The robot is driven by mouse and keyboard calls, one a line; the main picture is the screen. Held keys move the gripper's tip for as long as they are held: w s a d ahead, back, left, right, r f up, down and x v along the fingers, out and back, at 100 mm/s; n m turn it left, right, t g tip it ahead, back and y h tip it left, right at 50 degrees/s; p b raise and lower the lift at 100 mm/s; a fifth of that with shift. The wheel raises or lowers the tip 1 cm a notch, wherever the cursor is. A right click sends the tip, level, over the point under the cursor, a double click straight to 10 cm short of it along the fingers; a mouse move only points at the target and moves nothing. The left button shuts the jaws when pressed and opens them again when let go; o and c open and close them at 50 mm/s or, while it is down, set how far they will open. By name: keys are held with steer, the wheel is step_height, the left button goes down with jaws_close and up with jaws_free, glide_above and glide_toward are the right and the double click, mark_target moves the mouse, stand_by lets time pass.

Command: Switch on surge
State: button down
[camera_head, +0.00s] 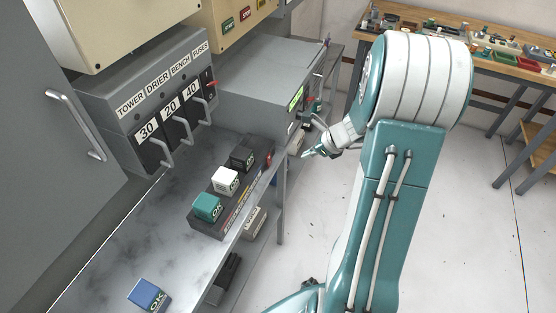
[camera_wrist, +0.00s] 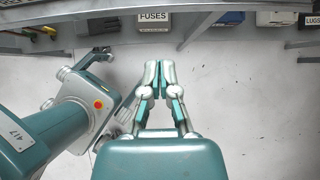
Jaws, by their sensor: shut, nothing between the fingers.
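My gripper (camera_head: 312,153) is at the end of my raised arm, off the shelf's front edge at the right of the dark strip. It is shut and empty. The wrist view shows the fingertips (camera_wrist: 158,90) together above bare floor. A dark power strip (camera_head: 234,209) lies on the metal shelf, with teal, white and black "OK" blocks on it. A small red part (camera_head: 268,158) shows at its far end. Its lettering is too small to read, so I cannot confirm that it is the surge unit, nor its switch state.
A grey fuse box (camera_head: 150,100) with lever handles stands behind the shelf (camera_head: 110,260). A grey instrument (camera_head: 268,82) with a green display stands beyond the strip. A blue "OK" block (camera_head: 149,296) lies nearer. Bins (camera_wrist: 153,20) stand under the shelf.

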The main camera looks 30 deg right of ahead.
mark_target(271, 166)
steer(key=x, duration=0.7)
steer(key=w+r+x, duration=0.1)
steer(key=x, duration=0.3)
steer(key=shift+w+a+f, duration=0.15)
steer(key=shift+a+f, duration=0.1)
steer(key=shift+a, duration=0.2)
steer(key=shift+w+a+f, duration=0.1)
steer(key=shift+w+a, duration=0.2)
steer(key=shift+w, duration=0.35)
